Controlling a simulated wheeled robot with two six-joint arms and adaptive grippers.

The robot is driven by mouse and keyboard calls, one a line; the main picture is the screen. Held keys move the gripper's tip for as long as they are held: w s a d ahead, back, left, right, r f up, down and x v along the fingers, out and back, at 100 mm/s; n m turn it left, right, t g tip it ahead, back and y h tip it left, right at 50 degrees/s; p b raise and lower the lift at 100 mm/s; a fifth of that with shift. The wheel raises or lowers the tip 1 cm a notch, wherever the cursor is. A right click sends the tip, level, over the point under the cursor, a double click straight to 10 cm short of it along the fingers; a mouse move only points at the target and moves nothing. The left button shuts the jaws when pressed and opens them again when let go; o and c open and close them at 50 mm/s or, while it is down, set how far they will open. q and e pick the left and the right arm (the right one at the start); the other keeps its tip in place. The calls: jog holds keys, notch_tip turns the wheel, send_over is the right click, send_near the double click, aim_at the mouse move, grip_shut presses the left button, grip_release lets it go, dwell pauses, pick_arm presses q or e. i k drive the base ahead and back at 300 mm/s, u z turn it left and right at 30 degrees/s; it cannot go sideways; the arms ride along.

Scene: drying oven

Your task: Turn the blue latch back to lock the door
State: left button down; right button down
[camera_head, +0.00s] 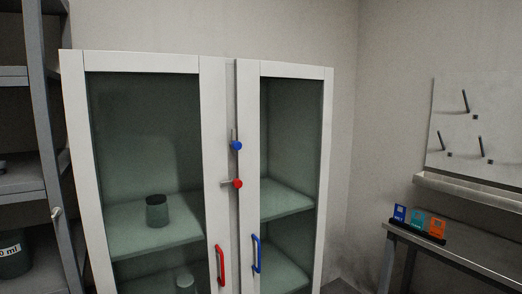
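The blue latch (236,146) is on the upper middle of a white glass-fronted cabinet, where its two doors meet. Its short grey bar points upward from the round blue knob. The red latch (237,184) is just below it, with its bar lying level and pointing left. The right door (325,150) has a blue handle (256,253) and the left door (72,130) has a red handle (220,265). Both doors look closed or nearly so; I cannot tell if a small gap is open. Neither of my grippers is in view.
A dark round container (157,210) stands on a shelf behind the left glass. A grey metal rack (50,150) stands close at the left. At the right is a table (470,262) with several coloured cards (418,222), below a wall pegboard (480,125). The space before the latches is clear.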

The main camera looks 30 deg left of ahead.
aim_at(236, 145)
jog(key=k, duration=0.5)
jog(key=u, duration=2.3)
jog(key=i, duration=1.4)
jog(key=z, duration=0.05)
